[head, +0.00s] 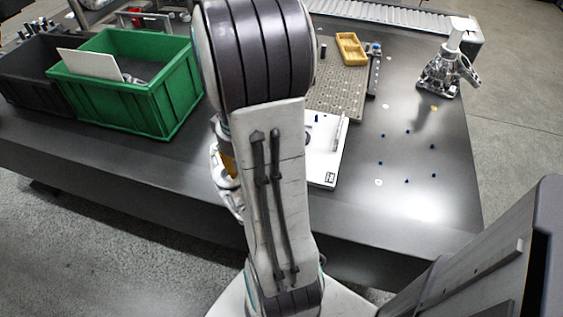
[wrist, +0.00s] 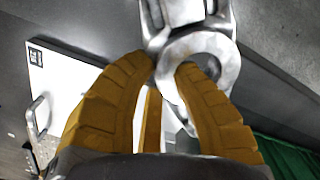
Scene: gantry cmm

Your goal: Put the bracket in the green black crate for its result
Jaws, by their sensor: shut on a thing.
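The bracket (wrist: 208,55) is a silver metal part with a ring-shaped end. In the wrist view, the yellow fingers of my gripper (wrist: 169,68) are shut on it at the ring. In the head view my arm hides most of the gripper; a bit of yellow finger (head: 228,160) and silver metal show at the arm's left edge, above the table's front edge. The green crate (head: 120,103) stands on the table to the left, with a white card and small grey parts in it. A black crate (head: 22,88) stands left of it. Green also shows at the wrist view's lower right.
A white plate or case (head: 328,160) lies right of my arm. Behind it are a perforated plate (head: 335,95) and a yellow tray (head: 351,48). A silver part (head: 438,76) stands at the right. Small blue pegs dot the right table top. Bare table lies before the green crate.

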